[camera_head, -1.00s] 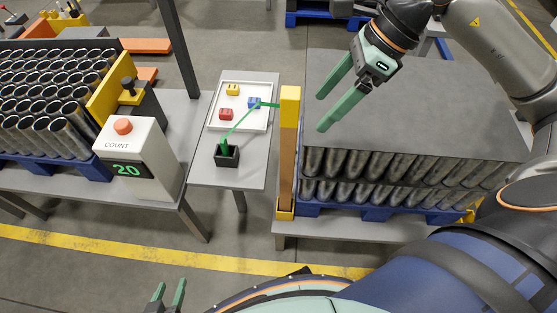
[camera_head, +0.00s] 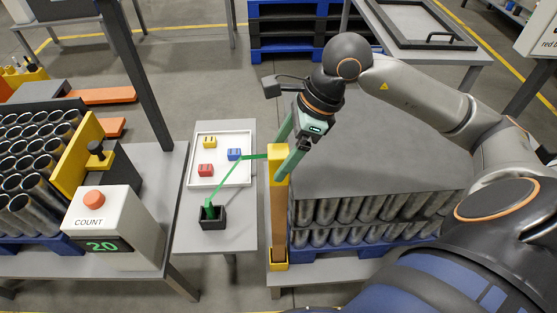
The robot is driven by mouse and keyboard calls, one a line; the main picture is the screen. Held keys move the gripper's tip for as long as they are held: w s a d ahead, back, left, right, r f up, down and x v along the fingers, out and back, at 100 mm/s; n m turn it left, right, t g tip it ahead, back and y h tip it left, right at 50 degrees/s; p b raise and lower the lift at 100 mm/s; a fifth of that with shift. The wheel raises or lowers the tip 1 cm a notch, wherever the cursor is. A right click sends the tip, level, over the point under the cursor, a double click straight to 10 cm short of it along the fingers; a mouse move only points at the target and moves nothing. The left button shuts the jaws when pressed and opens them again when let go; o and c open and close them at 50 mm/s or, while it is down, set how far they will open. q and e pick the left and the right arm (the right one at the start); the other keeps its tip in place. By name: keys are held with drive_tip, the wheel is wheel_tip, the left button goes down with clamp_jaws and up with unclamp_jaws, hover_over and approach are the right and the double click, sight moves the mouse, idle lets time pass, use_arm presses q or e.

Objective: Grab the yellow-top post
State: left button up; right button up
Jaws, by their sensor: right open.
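The yellow-top post (camera_head: 277,210) stands upright at the left end of the stacked cans, with a yellow cap and an orange-brown shaft. My right gripper (camera_head: 280,160) is open at its yellow top. One green finger shows on the far side of the cap and the other passes over its right edge. I cannot tell whether either finger touches the post. My left gripper is out of view.
A green strap runs from the box to the post. A grey sheet (camera_head: 385,170) covers the cans. A COUNT box (camera_head: 115,225) stands left.

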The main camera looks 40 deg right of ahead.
sight(272, 169)
drive_tip(key=x, duration=0.4)
drive_tip(key=shift+a+f, duration=0.15)
drive_tip(key=shift+f, duration=0.15)
clamp_jaws()
idle(0.4)
idle(0.8)
